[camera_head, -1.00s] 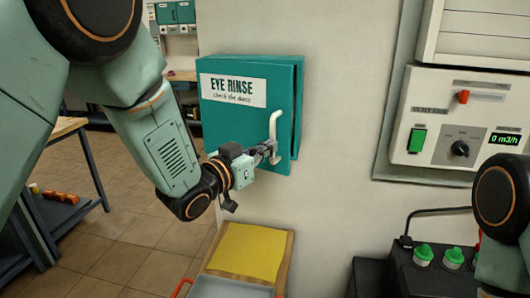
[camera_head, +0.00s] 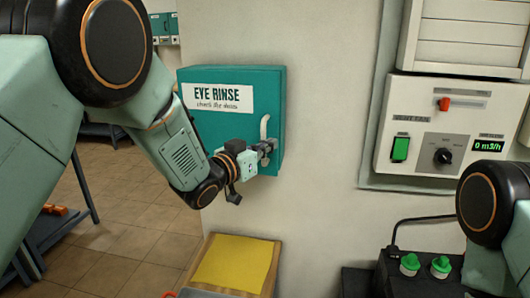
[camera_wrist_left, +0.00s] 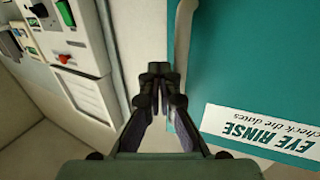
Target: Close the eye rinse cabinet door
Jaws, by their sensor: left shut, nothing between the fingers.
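The teal eye rinse cabinet (camera_head: 274,100) hangs on the wall in the head view. Its door (camera_head: 215,125) bears a white EYE RINSE label and looks flush with the cabinet body, with no gap that I can see. The pale curved handle (camera_head: 264,128) is on the door's right side. My left gripper (camera_head: 268,147) is shut and empty at the lower end of the handle, in front of the door. In the left wrist view the shut fingertips (camera_wrist_left: 160,72) are beside the door's edge, near the handle (camera_wrist_left: 184,45). Contact is unclear. My right gripper is out of view.
A control panel (camera_head: 440,160) with a green switch and a black knob is on the wall to the right. A yellow-topped wooden stand (camera_head: 235,264) is below the cabinet. A black box with green knobs (camera_head: 425,275) is at the lower right.

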